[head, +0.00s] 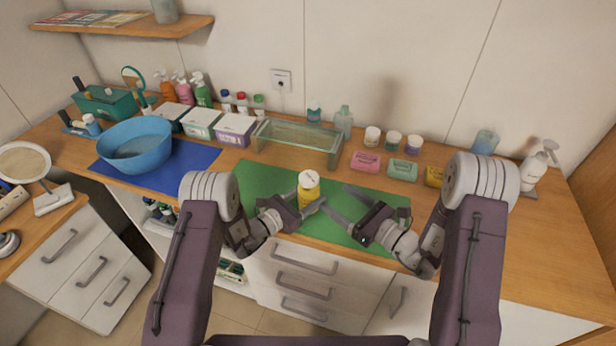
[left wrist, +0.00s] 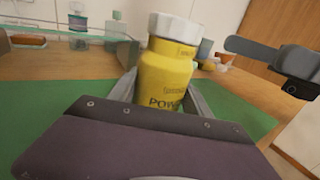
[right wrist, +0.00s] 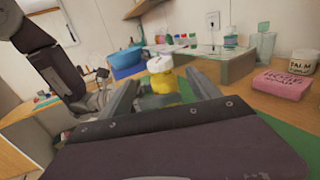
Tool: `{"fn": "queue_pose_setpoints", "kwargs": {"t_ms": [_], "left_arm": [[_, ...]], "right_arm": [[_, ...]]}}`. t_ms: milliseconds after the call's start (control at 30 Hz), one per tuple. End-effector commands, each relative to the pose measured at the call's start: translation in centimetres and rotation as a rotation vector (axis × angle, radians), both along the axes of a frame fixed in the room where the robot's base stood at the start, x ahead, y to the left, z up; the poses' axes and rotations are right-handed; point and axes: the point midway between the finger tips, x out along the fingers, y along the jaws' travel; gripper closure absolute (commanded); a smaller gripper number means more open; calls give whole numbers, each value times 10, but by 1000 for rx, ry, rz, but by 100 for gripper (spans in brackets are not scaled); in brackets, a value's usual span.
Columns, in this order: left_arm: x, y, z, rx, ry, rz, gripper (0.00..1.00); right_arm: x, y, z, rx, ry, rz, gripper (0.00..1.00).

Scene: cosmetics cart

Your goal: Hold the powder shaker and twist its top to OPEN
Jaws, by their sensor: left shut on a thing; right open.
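The powder shaker is a yellow bottle (head: 308,194) with a white top (head: 309,179), upright over the green mat (head: 258,178). My left gripper (head: 305,208) is shut on the yellow body of the shaker. In the left wrist view the shaker (left wrist: 168,78) stands between the fingers, with its white top (left wrist: 176,27) clear above them. My right gripper (head: 335,200) is open and empty, to the right of the shaker. In the right wrist view the white top (right wrist: 160,63) shows beyond and between the open fingers. The lower part of the shaker is partly hidden by the left gripper.
A blue bowl (head: 136,151) sits on a blue mat (head: 196,157) at left. A glass-topped stand (head: 297,139) is behind the shaker. Pink (head: 366,162) and green (head: 402,171) soap-like blocks and several jars stand at back right. The wooden counter at right is mostly clear.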

Motion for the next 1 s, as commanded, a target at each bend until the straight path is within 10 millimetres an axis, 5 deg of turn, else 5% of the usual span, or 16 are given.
{"fn": "queue_pose_setpoints", "kwargs": {"t_ms": [233, 700, 1000], "left_arm": [[0, 0, 0, -1, -1, 0, 87], [0, 0, 0, -1, -1, 0, 87], [0, 0, 0, -1, -1, 0, 87]], "right_arm": [[9, 11, 2, -3, -7, 9, 28], [77, 81, 2, -1, -7, 8, 28], [85, 87, 2, 0, -6, 5, 28]]}}
